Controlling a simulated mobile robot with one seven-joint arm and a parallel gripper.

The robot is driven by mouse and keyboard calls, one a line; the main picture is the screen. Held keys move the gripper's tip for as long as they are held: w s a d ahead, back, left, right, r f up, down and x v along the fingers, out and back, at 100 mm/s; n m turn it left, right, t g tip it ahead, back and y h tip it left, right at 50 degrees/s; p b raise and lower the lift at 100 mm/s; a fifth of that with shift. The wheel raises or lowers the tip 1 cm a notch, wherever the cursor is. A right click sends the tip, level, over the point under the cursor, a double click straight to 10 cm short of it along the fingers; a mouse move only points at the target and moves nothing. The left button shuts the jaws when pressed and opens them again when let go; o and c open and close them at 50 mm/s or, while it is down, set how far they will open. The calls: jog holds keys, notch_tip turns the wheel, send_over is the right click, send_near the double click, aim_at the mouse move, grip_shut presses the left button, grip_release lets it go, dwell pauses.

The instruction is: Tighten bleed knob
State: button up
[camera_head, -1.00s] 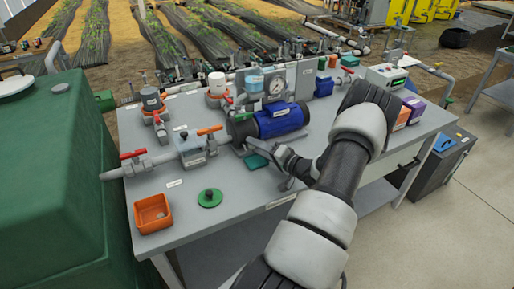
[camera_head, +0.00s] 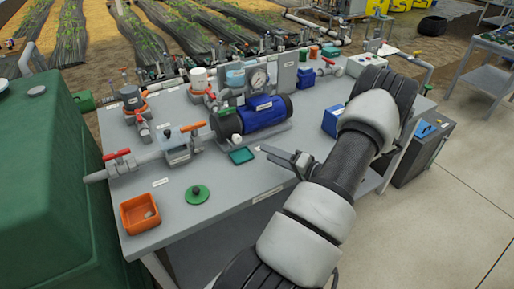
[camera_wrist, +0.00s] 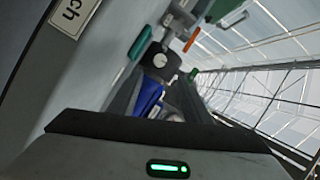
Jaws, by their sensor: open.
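The blue pump (camera_head: 262,112) lies on the grey bench, with a small pale round knob (camera_head: 236,138) low at its left end. A pale round knob (camera_wrist: 160,60) also shows beside blue parts in the wrist view; I take it for the same one, but no label confirms that it is the bleed knob. My gripper (camera_head: 284,158) is open and empty above the front of the bench, to the right of the knob and apart from it. One finger points left toward the green tray.
A green tray (camera_head: 242,155) lies just left of my gripper. An orange bin (camera_head: 139,213) and a green disc (camera_head: 197,194) are at the front left. Red-handled pipework (camera_head: 118,158) stands at left. Blue boxes (camera_head: 332,120) are at right. The front middle is clear.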

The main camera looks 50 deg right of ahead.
jog(key=shift+s+d+r, duration=0.1)
jog(key=shift+s+r, duration=0.05)
jog(key=shift+s, duration=0.8)
jog(key=shift+s+r, duration=0.1)
jog(key=shift+s, duration=0.8)
